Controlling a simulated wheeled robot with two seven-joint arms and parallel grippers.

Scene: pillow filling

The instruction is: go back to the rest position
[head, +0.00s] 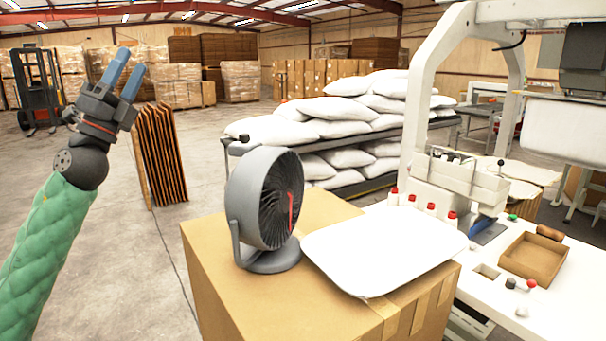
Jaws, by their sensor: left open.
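My left gripper (127,72) is raised at the upper left with its blue fingers apart, pointing up and empty. Its arm has a green padded sleeve. It is clear of the nearby things and hangs over open floor in the picture. A white pillow (385,250) lies flat on a cardboard box (300,312). A grey fan (264,205) stands on the same box, just left of the pillow. My right gripper is not in view.
A white machine (425,110) stands on a worktable at the right, with red-capped bottles and a small open wooden tray (534,257). White pillows (345,110) are stacked on a rack behind the box. Folded cardboard (158,155) stands at the left. Floor between is free.

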